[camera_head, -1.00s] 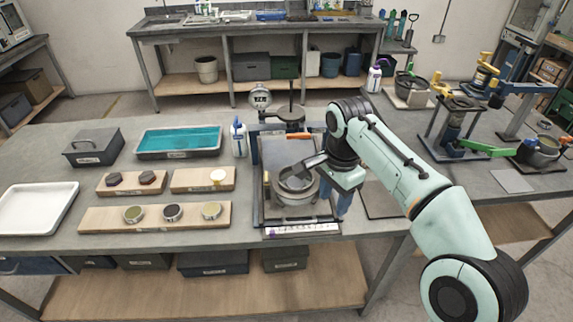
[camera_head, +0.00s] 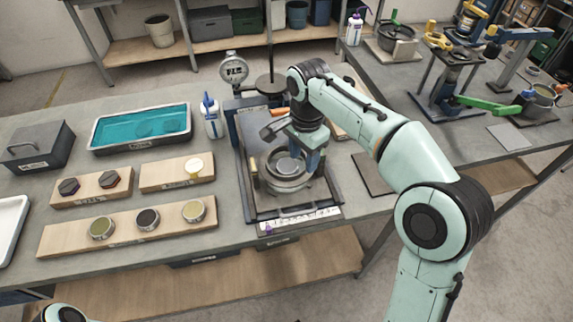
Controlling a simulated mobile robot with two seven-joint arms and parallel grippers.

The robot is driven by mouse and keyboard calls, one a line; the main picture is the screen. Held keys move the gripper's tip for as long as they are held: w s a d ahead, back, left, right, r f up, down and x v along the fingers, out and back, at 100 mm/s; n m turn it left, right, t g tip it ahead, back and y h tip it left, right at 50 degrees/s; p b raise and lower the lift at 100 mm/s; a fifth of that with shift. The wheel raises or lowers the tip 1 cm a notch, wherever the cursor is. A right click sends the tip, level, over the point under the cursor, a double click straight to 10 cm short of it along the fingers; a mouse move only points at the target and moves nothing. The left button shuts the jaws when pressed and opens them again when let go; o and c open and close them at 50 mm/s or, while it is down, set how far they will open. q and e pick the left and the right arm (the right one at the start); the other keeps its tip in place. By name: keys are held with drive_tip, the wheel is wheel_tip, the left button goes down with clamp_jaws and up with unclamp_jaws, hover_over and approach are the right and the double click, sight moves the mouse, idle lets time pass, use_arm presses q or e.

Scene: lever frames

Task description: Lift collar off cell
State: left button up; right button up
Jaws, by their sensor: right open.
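The round metal cell (camera_head: 285,183) sits on the dark tray-like base of the test stand, on the workbench. A ring-shaped collar (camera_head: 289,165) appears to sit around its top, though where collar and cell meet is hard to tell. My right gripper (camera_head: 294,161) is open and points down at the collar, with its fingers at the ring's upper part. The fingers hide part of the far rim, and I cannot tell whether they touch it. My left gripper is out of view.
A dial gauge (camera_head: 234,70) and a white bottle (camera_head: 211,116) stand left of and behind the cell. A teal-filled tray (camera_head: 140,128) and wooden boards (camera_head: 128,226) with small round samples lie to the left. A flat dark plate (camera_head: 374,174) lies to the right.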

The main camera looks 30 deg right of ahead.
sight(301, 178)
drive_tip(key=shift+s+a+f+b, duration=0.1)
drive_tip(key=shift+f+b, duration=0.25)
drive_tip(key=shift+f, duration=1.15)
drive_tip(key=shift+s+a+f+b, duration=0.1)
drive_tip(key=shift+f+b, duration=0.2)
drive_tip(key=shift+f, duration=1.2)
clamp_jaws()
